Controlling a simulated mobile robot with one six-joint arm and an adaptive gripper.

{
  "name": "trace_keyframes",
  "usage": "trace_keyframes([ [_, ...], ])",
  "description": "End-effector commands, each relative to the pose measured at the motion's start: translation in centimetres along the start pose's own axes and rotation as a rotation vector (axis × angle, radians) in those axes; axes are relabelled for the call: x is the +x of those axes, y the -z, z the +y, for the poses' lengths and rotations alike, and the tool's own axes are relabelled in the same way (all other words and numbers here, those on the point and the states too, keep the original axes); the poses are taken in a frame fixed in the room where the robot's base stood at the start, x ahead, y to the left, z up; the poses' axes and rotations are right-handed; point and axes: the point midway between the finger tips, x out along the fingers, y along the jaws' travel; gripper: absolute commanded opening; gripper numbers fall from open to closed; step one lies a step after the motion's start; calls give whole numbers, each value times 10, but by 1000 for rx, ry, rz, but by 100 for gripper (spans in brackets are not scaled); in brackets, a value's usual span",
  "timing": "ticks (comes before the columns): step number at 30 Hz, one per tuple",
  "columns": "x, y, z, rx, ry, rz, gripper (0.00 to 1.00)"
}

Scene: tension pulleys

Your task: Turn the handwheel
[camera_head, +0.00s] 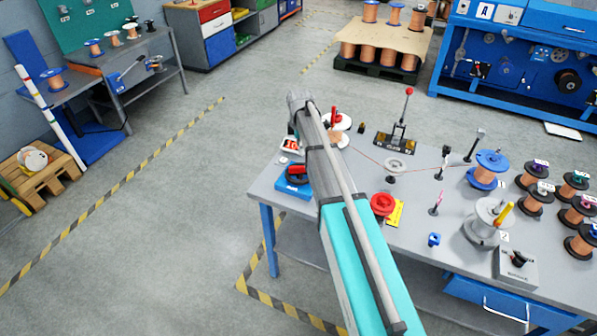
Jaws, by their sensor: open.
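No single part is plainly marked as the handwheel. A white round wheel with a red grip (337,117) stands on the grey workbench (345,188), just right of my arm's far end. A white flange and copper-coloured winding sit below it, and my arm partly covers them. A round red knob (382,204) sits on the bench beside a yellow strip, right of my arm. A blue box with a red-and-black top part (296,174) stands at the bench's left edge, left of my arm. My arm reaches over the bench, and its fingers do not show.
A thin red wire runs from near the white wheel past a grey pulley (395,163) toward a blue spool (488,168). A lever with a red ball (409,92) stands upright at the back. Several copper spools crowd the right side. Open floor lies left of the bench.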

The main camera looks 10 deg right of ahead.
Motion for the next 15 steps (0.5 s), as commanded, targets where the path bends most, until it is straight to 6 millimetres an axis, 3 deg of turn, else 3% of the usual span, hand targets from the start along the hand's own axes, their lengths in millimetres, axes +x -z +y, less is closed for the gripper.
trace_keyframes([
  [15, 43, -1, 0, 1, 0, 0, 57],
])
